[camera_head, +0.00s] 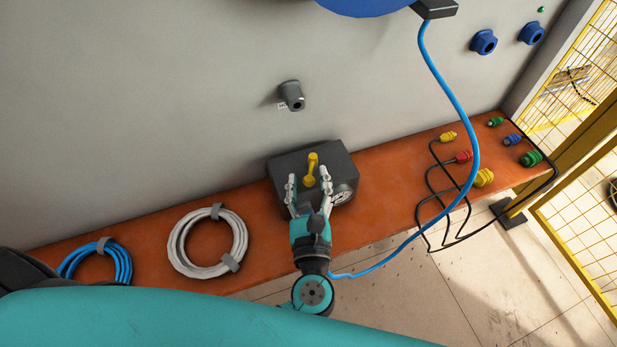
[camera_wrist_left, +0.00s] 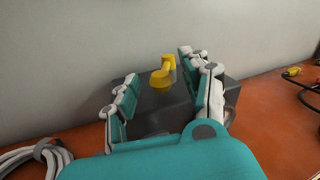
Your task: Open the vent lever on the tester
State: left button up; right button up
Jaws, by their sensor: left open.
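The tester is a dark grey box (camera_head: 285,165) with a round gauge on its front right, standing on the orange bench against the wall. The yellow vent lever (camera_head: 312,170) stands up from its top. In the left wrist view the tester (camera_wrist_left: 232,92) and the lever (camera_wrist_left: 163,73) show ahead of the gripper. My left gripper (camera_head: 309,182) is open, its fingers on either side of the lever in the picture; I cannot tell whether they touch it. In the left wrist view the gripper (camera_wrist_left: 160,90) has a clear gap between its fingers. The right gripper is not in view.
A coiled white cable (camera_head: 209,243) and a coiled blue cable (camera_head: 95,262) lie on the orange bench (camera_head: 385,190) at left. Black cables with coloured connectors (camera_head: 484,178) lie at right. A blue hose (camera_head: 462,115) hangs right of the tester. A yellow fence (camera_head: 580,220) stands at far right.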

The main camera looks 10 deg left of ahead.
pick_arm(q)
jog(key=v, duration=1.1)
jog(key=shift+s, duration=0.15)
